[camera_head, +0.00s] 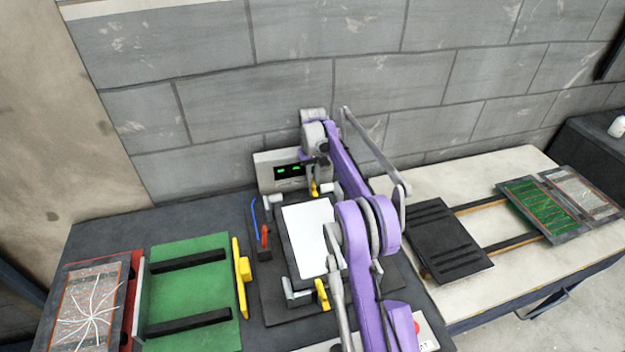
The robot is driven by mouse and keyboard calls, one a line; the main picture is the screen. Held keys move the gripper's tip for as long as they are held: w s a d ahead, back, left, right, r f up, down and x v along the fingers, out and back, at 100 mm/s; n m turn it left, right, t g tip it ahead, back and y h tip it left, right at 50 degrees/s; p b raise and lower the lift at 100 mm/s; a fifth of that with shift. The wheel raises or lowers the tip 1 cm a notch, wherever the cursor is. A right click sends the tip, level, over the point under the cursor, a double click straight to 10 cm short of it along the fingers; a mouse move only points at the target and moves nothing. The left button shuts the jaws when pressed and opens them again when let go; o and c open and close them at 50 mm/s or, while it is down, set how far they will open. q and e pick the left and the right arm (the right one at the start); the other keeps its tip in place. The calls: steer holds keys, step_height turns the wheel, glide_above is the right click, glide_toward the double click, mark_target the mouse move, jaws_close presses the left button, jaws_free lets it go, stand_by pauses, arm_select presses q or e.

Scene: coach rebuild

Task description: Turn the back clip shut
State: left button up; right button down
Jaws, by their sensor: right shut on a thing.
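My purple right arm reaches from the bottom edge to the back of the fixture. My right gripper (313,177) points down there and is shut on the yellow back clip (314,188), just behind the white plate (306,235). The gripper and arm hide part of the clip, so its exact angle is hard to tell. A second yellow clip (321,294) stands at the front edge of the white plate. The plate lies flat on the dark fixture base (268,290). My left gripper is not in view.
A grey box with green displays (268,172) stands behind the fixture, against the block wall. A green board with black bars (190,290) and a yellow handle piece (242,275) lie left. A black ribbed plate (445,240) and a green panel (540,208) lie right.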

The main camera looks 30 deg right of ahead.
steer(key=c, duration=1.2)
jaws_free()
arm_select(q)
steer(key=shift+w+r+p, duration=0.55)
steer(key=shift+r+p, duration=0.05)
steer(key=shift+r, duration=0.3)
arm_select(e)
step_height(320, 180, up, 11)
